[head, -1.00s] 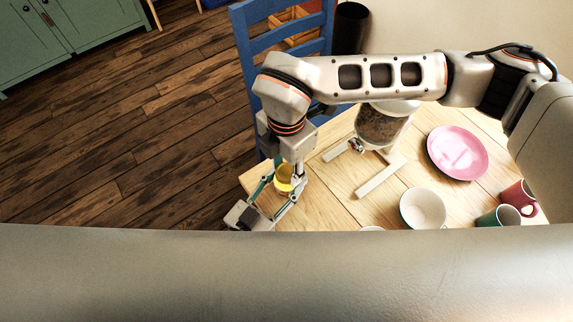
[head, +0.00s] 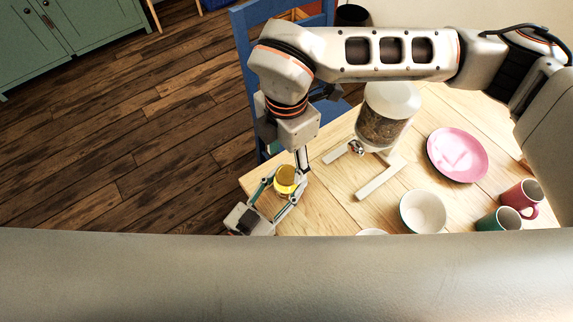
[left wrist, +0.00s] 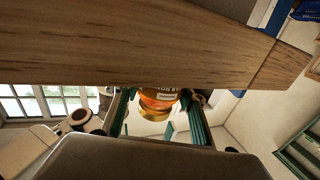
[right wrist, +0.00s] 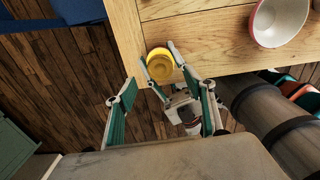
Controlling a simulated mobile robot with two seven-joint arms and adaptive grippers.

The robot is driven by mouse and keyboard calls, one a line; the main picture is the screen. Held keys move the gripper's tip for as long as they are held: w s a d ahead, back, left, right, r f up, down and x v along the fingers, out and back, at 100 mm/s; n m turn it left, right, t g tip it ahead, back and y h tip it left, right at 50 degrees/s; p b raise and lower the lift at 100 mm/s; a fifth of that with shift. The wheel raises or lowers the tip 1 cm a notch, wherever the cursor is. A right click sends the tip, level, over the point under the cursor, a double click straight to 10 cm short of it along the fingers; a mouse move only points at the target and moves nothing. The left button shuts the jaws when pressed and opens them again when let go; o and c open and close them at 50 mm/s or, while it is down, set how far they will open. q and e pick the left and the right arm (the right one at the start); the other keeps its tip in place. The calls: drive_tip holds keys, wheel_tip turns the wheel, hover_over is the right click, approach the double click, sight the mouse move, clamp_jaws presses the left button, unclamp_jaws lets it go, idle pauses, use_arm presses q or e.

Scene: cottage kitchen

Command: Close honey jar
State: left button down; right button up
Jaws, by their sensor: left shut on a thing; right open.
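The honey jar (left wrist: 158,96) stands near the table's edge with a yellow lid (right wrist: 160,64) on top. In the left wrist view it appears upside down, amber with a pale label, lid downward. I cannot tell whether the lid is screwed tight. My left gripper (head: 284,186) is shut on the jar, its fingers on either side of the glass. My right gripper (right wrist: 168,88) is open and empty above the jar, clear of the lid. In the head view its wrist is above the jar and its fingers are partly hidden.
A glass dispenser (head: 384,122) on a white stand is right of the jar. A white bowl (head: 423,210), a pink plate (head: 457,155), a red mug (head: 520,196) and a green mug (head: 498,219) lie further right. A blue chair (head: 240,40) stands behind the table.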

wheel_tip(320, 180, up, 7)
idle(0.3)
use_arm(q)
drive_tip(key=c, duration=1.2)
unclamp_jaws()
drive_tip(key=shift+o, duration=0.2)
drive_tip(key=v, duration=1.2)
